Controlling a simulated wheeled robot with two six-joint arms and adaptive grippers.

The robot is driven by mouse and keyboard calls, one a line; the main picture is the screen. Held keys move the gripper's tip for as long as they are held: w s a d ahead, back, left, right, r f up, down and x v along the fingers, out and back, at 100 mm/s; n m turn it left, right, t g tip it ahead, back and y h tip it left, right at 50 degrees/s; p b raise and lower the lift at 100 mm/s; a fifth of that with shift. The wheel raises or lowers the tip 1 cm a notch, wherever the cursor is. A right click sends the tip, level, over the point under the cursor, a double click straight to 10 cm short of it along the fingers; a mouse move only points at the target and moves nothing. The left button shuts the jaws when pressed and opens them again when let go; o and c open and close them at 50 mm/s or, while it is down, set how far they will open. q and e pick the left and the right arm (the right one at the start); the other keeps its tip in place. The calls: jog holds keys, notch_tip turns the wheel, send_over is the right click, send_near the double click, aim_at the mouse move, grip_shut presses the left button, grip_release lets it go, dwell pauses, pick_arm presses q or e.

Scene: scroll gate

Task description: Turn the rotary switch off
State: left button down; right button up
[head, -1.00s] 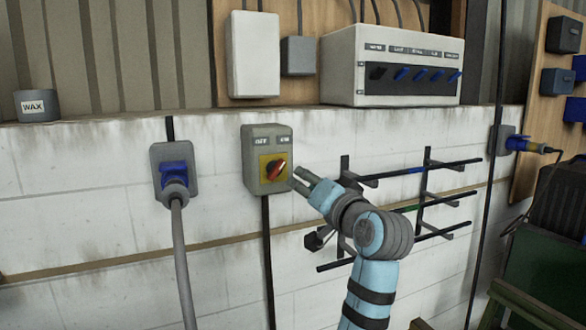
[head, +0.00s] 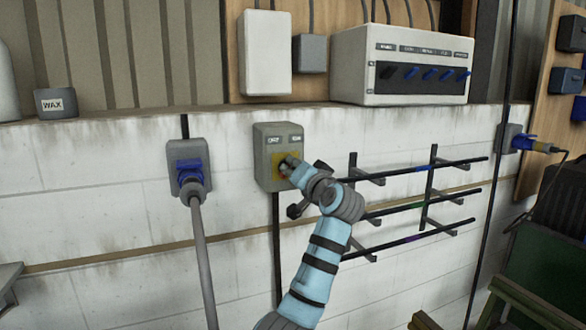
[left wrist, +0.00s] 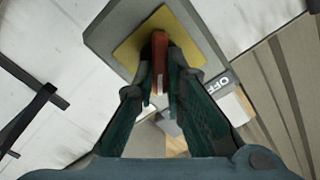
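The rotary switch is a grey box (head: 266,172) on the white wall, with two small labels above a yellow plate (head: 277,172). In the left wrist view the yellow plate (left wrist: 131,50) and the red handle (left wrist: 160,50) show, with an OFF label (left wrist: 222,83) at the right. My left gripper (head: 287,166) is at the handle. In the left wrist view its two fingers (left wrist: 160,72) lie on either side of the handle, very close to it. I cannot tell whether they press on it. In the head view the gripper mostly hides the handle. My right gripper is not in view.
A blue plug with a grey cable (head: 190,178) is left of the switch. A rack of dark bars (head: 430,200) is right of it, behind my left arm. A panel box with blue switches (head: 405,65) and a WAX tin (head: 56,103) stand on the ledge above.

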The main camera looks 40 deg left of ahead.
pick_arm(q)
jog(key=shift+r, duration=0.1)
dwell(0.3)
jog(key=n+b, duration=0.3)
jog(key=n, duration=0.1)
jog(key=shift+s+a, duration=0.1)
jog(key=n+b, duration=0.3)
jog(key=n, duration=0.2)
jog(key=shift+s+n, duration=0.15)
jog(key=shift+n, duration=0.15)
jog(key=shift+s+a+r+n+b, duration=0.1)
jog(key=shift+n+b, duration=0.55)
jog(key=shift+n, duration=0.9)
jog(key=shift+s+a+n+b, duration=0.1)
jog(key=shift+n+b, duration=0.55)
jog(key=shift+n, duration=0.9)
jog(key=c, duration=1.7)
grip_release()
jog(key=shift+o, duration=0.2)
jog(key=shift+w, duration=0.1)
